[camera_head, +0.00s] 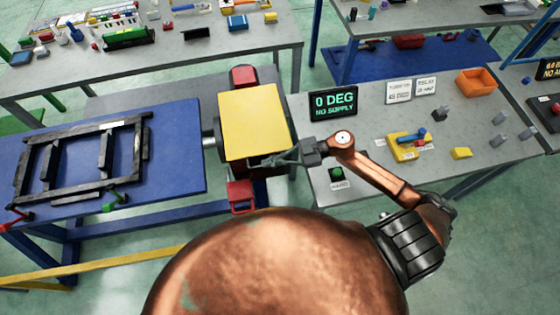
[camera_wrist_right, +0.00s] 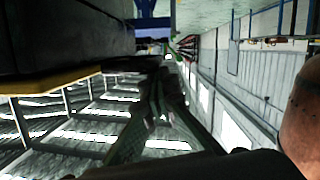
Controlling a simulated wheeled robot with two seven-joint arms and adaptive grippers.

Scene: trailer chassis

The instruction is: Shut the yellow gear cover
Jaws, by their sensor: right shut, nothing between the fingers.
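The yellow gear cover (camera_head: 253,122) is a flat yellow panel on top of a dark gearbox between the blue bench and the grey bench. It appears to lie nearly flat; I cannot tell if a gap is left under it. My right gripper (camera_head: 272,163) is shut and empty at the cover's near right edge, by the dark front side; contact is unclear. In the right wrist view, the shut fingers (camera_wrist_right: 160,80) point forward beside a dark block (camera_wrist_right: 70,35) with a yellow strip (camera_wrist_right: 50,82) along its lower edge. My left gripper is not in view.
Red parts stand behind (camera_head: 243,75) and in front (camera_head: 241,195) of the gearbox. A black frame (camera_head: 85,160) lies on the blue bench (camera_head: 185,150). A display (camera_head: 333,103) reading "0 DEG NO SUPPLY" and an orange bin (camera_head: 477,82) stand on the grey bench at right.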

